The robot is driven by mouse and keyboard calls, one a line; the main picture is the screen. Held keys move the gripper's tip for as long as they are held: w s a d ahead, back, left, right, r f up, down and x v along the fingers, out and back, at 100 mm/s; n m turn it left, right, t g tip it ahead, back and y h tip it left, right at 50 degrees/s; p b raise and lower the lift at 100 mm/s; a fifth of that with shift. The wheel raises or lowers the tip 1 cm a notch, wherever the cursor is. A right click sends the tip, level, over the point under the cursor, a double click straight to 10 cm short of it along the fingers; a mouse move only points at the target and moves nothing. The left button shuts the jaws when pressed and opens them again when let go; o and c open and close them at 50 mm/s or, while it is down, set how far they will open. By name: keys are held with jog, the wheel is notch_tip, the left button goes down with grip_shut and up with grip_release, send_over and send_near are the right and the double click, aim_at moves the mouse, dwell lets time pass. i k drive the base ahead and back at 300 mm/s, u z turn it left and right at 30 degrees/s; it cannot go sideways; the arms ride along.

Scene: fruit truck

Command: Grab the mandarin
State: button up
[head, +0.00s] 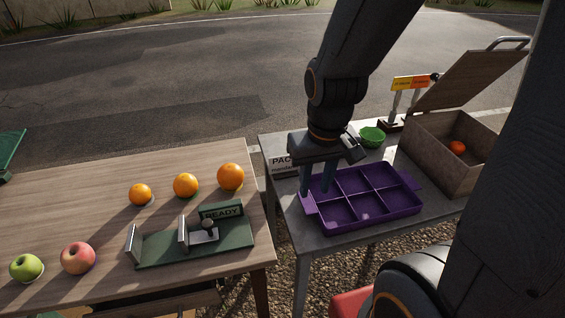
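Three round orange fruits sit in a row on the wooden table at left: a small one (140,194), a middle one (186,185) and a larger one (231,176). Another small orange-red fruit (457,147) lies inside the open wooden box at right. I cannot tell for sure which of these is the mandarin. My gripper (316,190) points down over the left end of the purple tray (365,224) on the grey table. Its dark fingers look apart, with no fruit between them. Whether the fingertips touch the tray is unclear.
A green apple (26,268) and a red apple (78,258) sit at front left. A green bowl (372,137) and the lidded wooden box (425,150) stand behind the tray. A gap separates the tables.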

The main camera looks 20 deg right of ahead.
aim_at(457, 147)
jog(key=z, duration=0.45)
jog(key=k, duration=0.5)
jog(key=z, duration=1.6)
jog(key=i, duration=1.45)
jog(key=u, duration=1.05)
